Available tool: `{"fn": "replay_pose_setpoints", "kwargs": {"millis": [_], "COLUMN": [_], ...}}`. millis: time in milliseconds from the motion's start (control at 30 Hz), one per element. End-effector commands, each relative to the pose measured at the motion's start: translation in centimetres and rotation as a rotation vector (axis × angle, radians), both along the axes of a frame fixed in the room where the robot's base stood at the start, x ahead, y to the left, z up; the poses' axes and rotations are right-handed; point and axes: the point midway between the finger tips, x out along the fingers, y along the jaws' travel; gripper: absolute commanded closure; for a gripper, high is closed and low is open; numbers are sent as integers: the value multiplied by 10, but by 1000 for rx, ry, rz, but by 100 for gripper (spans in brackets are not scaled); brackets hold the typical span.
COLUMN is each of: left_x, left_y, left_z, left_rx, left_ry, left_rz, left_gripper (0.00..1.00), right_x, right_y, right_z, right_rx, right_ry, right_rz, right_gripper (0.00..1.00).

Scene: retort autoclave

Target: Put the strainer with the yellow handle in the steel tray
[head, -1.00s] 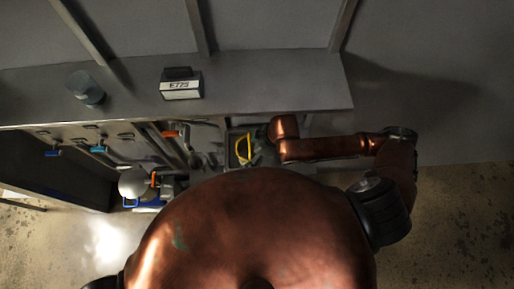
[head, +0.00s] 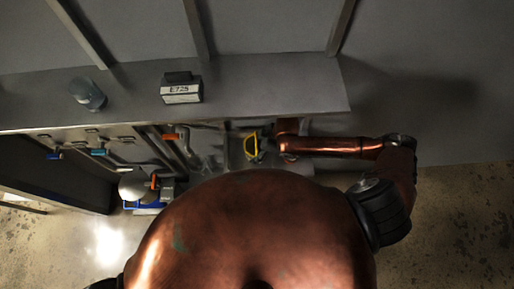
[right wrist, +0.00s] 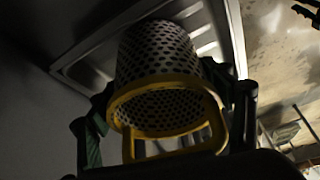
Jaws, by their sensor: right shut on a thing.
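The strainer (right wrist: 160,55) is a perforated metal basket with a yellow rim and yellow handle, seen large in the right wrist view. My right gripper (right wrist: 170,120) is shut on it, with a finger on either side of the basket. In the head view the yellow handle (head: 251,147) shows at the end of my right arm. The steel tray (right wrist: 90,55) lies behind the strainer in the right wrist view, its rim partly hidden by the basket. I cannot tell whether the strainer touches the tray. My left gripper is not in view.
A grey ledge (head: 230,92) runs across the head view and carries a labelled box (head: 181,88) and a grey cylinder (head: 87,94). Below it are pipes with an orange-handled valve (head: 170,136), blue-handled valves (head: 98,152) and a round white vessel (head: 133,187).

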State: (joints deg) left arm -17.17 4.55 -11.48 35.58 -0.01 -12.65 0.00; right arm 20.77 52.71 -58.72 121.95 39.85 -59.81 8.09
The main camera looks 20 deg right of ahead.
Motion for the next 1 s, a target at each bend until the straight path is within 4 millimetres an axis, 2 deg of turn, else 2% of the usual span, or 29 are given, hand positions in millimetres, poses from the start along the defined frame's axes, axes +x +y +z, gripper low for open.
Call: {"fn": "replay_pose_setpoints", "kwargs": {"millis": [200, 233, 467, 767, 867, 1000], "left_x": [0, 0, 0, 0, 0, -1], "left_y": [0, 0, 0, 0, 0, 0], "left_z": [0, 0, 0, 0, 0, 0], "left_rx": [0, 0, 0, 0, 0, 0], "left_ry": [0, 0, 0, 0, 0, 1], "left_rz": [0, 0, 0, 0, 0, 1], "left_gripper": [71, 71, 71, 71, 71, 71], "right_x": [0, 0, 0, 0, -1, -5], "right_y": [0, 0, 0, 0, -3, -11], "right_z": [-2, -2, -2, 0, 6, 27], "right_rx": [0, 0, 0, 0, 0, -2], "right_ry": [-1, 0, 0, 0, -1, -3], "right_rz": [0, -1, -1, 0, 0, 0], "right_gripper": [58, 24, 9, 9, 9, 9]}}
